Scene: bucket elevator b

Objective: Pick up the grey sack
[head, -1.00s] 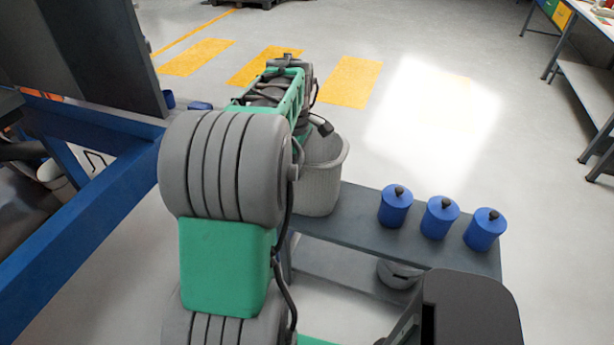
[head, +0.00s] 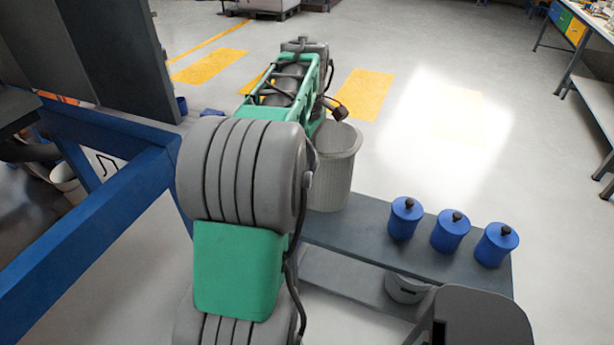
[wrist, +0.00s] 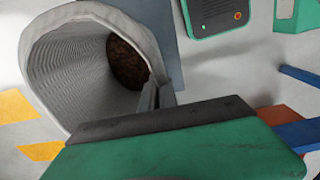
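The grey sack (head: 333,180) is a ribbed, light grey, open-topped bag. The fingers are hidden in the head view.
Several blue lidded canisters (head: 449,231) stand on the grey bench (head: 375,240), right of the sack. A round grey object (head: 405,288) is on its lower shelf. A blue frame (head: 85,225) stands at left. Floor beyond the bench is clear.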

